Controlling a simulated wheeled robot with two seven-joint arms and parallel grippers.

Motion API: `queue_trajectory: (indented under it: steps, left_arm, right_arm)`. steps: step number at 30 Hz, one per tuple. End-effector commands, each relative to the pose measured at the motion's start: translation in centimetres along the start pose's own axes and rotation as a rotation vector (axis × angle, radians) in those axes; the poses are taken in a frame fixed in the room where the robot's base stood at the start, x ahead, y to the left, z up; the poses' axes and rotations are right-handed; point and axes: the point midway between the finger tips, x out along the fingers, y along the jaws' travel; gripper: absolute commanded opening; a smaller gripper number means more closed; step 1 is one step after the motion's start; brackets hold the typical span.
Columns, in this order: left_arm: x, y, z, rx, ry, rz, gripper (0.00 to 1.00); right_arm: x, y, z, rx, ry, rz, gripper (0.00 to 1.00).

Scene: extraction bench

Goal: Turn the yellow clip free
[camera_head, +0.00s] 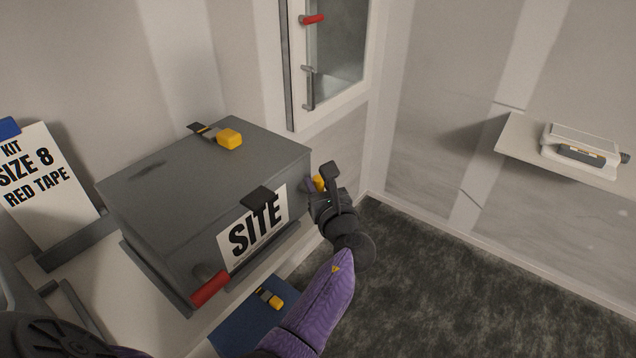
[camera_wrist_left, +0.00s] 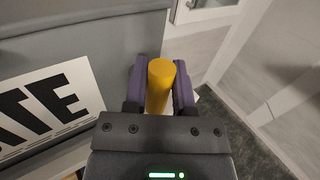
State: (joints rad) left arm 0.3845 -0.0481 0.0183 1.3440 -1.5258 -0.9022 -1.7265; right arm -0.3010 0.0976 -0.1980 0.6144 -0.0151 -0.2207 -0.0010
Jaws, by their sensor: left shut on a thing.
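My left gripper (camera_head: 316,185) is at the right-hand side of a grey box (camera_head: 190,190). It is shut on a yellow clip (camera_head: 320,182), which is mostly hidden by the gripper in the head view. In the left wrist view the yellow clip (camera_wrist_left: 160,86) stands between the two purple fingers of my left gripper (camera_wrist_left: 160,82), beside the grey box wall (camera_wrist_left: 60,45). Whether the clip is still fastened to the box cannot be seen. My right gripper is not in view.
The box front has a white SITE label (camera_head: 253,229), a black latch (camera_head: 259,197) and a red handle (camera_head: 210,289). A sign (camera_head: 40,178) stands at the left. A white shelf (camera_head: 520,140) with a device (camera_head: 580,147) is at the right. The floor (camera_head: 450,280) between is clear.

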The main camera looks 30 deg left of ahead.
Motion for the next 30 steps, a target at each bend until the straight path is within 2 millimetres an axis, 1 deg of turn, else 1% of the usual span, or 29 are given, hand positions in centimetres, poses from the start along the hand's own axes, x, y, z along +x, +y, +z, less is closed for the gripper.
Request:
queue_trajectory:
  steps: [1, 2, 3, 10, 14, 20, 26, 30]
  left_arm:
    - [0.0, 0.0, 0.0, 0.0, 0.0, 0.0, 0.08]
    - [0.0, 0.0, 0.0, 0.0, 0.0, 0.0, 0.02]
    - [0.0, 0.0, 0.0, 0.0, 0.0, 0.0, 0.0]
    - [0.0, 0.0, -0.1, -0.004, -0.002, 0.0, 0.0]
    - [-0.1, 0.1, -0.3, -0.024, -0.017, 0.0, 0.0]
    - [-0.2, 0.3, -0.7, -0.113, -0.078, -0.001, 0.0]
    - [-0.4, 0.6, -1.1, -0.259, -0.176, -0.001, 0.0]
    - [-0.5, 0.8, -1.3, -0.371, -0.25, -0.001, 0.0]
  right_arm:
    - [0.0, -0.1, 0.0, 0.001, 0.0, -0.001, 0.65]
    - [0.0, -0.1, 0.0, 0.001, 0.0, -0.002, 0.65]
    - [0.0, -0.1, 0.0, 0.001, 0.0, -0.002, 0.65]
    - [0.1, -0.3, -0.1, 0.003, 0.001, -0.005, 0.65]
    - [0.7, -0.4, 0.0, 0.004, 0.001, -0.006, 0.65]
    - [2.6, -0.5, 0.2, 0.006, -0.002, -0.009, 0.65]
    - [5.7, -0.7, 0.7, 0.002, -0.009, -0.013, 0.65]
    - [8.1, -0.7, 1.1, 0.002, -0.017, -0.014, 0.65]
